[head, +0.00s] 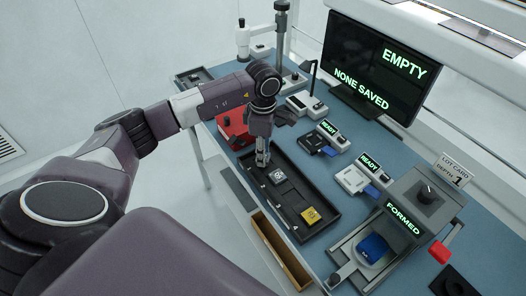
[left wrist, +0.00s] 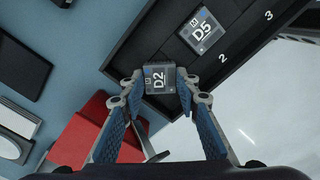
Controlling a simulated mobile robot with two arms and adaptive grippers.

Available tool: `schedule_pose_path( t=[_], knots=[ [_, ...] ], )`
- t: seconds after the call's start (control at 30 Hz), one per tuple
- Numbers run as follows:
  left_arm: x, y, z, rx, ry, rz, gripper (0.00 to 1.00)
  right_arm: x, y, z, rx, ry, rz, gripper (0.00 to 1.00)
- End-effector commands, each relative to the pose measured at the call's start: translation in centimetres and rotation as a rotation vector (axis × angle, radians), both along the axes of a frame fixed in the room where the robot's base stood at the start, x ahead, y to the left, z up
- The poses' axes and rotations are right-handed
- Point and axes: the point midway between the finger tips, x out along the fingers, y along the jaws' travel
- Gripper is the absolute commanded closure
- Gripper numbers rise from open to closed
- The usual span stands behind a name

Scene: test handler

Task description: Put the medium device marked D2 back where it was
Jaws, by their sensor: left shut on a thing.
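My left gripper (head: 262,160) is at the far left end of the black tray (head: 322,226). In the left wrist view my left gripper (left wrist: 160,84) is shut on the dark square device D2 (left wrist: 158,79), which has a grey label. D2 is over the tray's end section, beside the section marked 2; I cannot tell whether it touches the tray floor. In the head view D2 is hidden by the gripper. A similar device, D5 (left wrist: 202,29), lies in section 2. My right gripper is not in view.
A yellow device (head: 311,215) sits at the tray's near end. A red box (head: 232,130) stands close behind the gripper. A wooden drawer (head: 280,250) is below. Two READY units, a FORMED press holding a blue device (head: 373,246), and a monitor (head: 376,62) reading EMPTY, NONE SAVED are rightward.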

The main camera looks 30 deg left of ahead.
Motion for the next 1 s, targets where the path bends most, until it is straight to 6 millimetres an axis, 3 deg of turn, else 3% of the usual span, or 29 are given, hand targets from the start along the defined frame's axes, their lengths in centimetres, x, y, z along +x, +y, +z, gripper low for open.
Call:
schedule_pose_path(
  t=[0.27, 0.3, 0.37, 0.77, 0.87, 1.0],
  knots=[
    [0.0, 0.0, -0.9, 0.0, -0.001, 0.0, 0.95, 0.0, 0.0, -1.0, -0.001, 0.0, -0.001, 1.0],
    [0.0, 0.0, -0.8, 0.0, -0.001, 0.0, 0.68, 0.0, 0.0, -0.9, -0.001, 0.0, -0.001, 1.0],
    [0.0, 0.0, -0.7, 0.0, -0.001, 0.0, 0.63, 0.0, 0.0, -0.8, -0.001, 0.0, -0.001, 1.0],
    [0.0, 0.0, 0.0, 0.0, 0.0, 0.0, 0.63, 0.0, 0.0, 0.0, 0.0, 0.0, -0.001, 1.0],
    [0.2, 0.0, 0.9, 0.0, -0.006, 0.0, 0.63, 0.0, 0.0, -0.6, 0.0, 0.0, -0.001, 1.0],
    [0.2, 0.0, 3.9, 0.0, -0.008, -0.001, 0.63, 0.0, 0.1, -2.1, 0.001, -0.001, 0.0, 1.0]
  ],
)
